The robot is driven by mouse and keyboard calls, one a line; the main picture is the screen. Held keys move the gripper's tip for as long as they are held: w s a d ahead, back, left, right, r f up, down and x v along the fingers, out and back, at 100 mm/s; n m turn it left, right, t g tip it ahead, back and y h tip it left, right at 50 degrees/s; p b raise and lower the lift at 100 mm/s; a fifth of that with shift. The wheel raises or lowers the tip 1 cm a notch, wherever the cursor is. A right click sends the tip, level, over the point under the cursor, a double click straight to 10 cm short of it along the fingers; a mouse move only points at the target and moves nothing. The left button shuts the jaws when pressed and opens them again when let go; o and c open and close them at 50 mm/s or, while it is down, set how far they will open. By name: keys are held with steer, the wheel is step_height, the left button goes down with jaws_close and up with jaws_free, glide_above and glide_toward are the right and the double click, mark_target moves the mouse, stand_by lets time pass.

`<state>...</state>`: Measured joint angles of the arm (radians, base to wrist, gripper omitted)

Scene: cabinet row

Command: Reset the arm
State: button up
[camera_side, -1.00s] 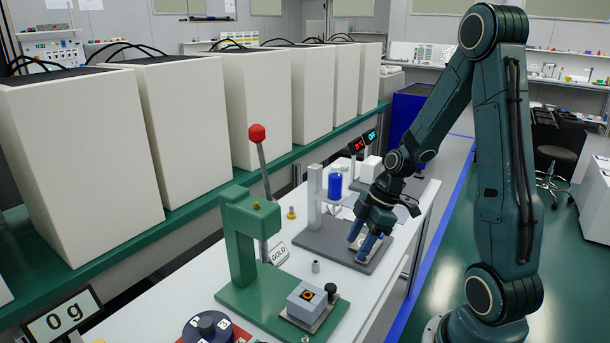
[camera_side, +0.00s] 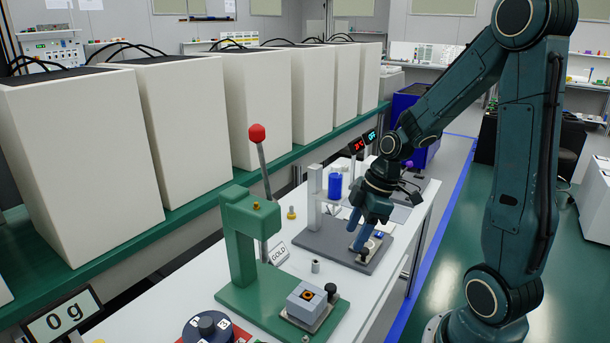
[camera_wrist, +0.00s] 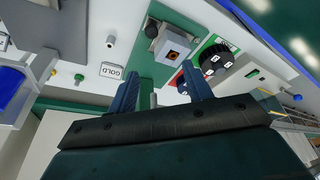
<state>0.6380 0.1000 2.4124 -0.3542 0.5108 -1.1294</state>
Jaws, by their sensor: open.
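My gripper (camera_side: 361,235) is above the grey plate (camera_side: 322,241) of a small stand in the side view. Its blue fingers point down and are apart, with nothing seen between them. In the wrist view the two fingers of my gripper (camera_wrist: 162,92) stand wide open, with the green press base and white bench beyond them. A small pale round part with a dark top (camera_side: 372,245) sits on the grey plate just by the fingertips; whether they touch it I cannot tell.
A green press (camera_side: 237,245) with a red-knobbed lever (camera_side: 257,133) stands in front. A blue cylinder (camera_side: 335,186) is on the stand behind.

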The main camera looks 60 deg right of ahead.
steer(key=s+a+r+m+t+h, duration=0.2)
steer(key=s+a+r+m, duration=0.5)
steer(key=s+a+r, duration=0.3)
steer(key=shift+a+r+m+t, duration=0.3)
steer(key=shift+r+m+t, duration=0.1)
steer(key=shift+r, duration=1.85)
